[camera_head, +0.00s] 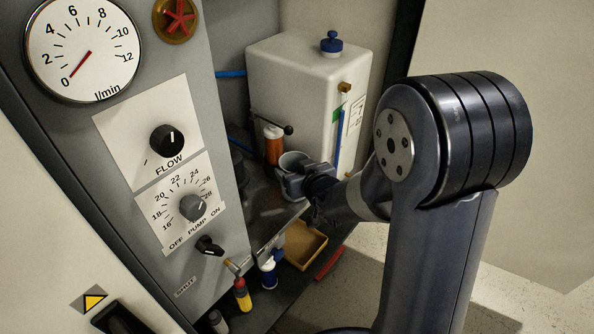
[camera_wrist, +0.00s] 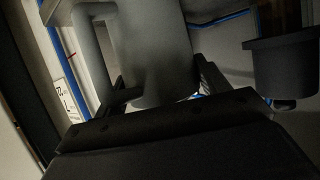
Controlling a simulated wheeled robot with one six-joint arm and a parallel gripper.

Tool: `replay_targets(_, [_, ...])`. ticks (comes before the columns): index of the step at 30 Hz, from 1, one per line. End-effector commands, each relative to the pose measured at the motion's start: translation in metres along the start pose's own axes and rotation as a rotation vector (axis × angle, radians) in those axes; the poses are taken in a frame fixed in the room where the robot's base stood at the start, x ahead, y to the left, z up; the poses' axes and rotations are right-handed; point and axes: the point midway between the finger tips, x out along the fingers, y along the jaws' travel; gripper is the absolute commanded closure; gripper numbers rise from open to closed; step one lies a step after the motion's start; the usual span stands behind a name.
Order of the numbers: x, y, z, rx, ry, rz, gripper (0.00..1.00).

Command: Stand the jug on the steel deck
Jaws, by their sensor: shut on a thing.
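The grey jug (camera_head: 291,161) is at the far end of my arm in the head view, in front of the white tank. My gripper (camera_head: 293,184) is shut on the jug and partly covers it. In the wrist view the jug (camera_wrist: 155,45) stands between the two fingers, with its looped handle on the left. The steel deck (camera_head: 262,212) lies below the jug. Whether the jug's base touches the deck cannot be told, because my gripper hides it.
A white tank (camera_head: 290,75) with a blue cap stands behind. An orange cylinder with a black lever (camera_head: 273,145) is beside the jug. The grey control panel (camera_head: 165,130) borders the left. A tan tray (camera_head: 305,246) sits lower down. A dark container (camera_wrist: 285,65) shows at right in the wrist view.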

Motion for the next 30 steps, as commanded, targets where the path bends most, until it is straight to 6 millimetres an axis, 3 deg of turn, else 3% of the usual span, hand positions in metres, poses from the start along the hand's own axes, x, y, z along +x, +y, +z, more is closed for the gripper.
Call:
replay_targets(6, [0.002, 0.000, 0.002, 0.000, 0.003, 0.000, 0.94])
replay_targets(7, [0.001, 0.000, 0.003, 0.000, 0.000, 0.000, 0.29])
replay_targets(15, [0.001, 0.000, 0.002, 0.000, -0.001, 0.000, 0.08])
replay_targets(25, [-0.001, 0.000, -0.002, 0.000, -0.001, 0.000, 0.08])
replay_targets(30, [-0.028, 0.001, -0.003, 0.001, -0.001, 0.002, 0.08])
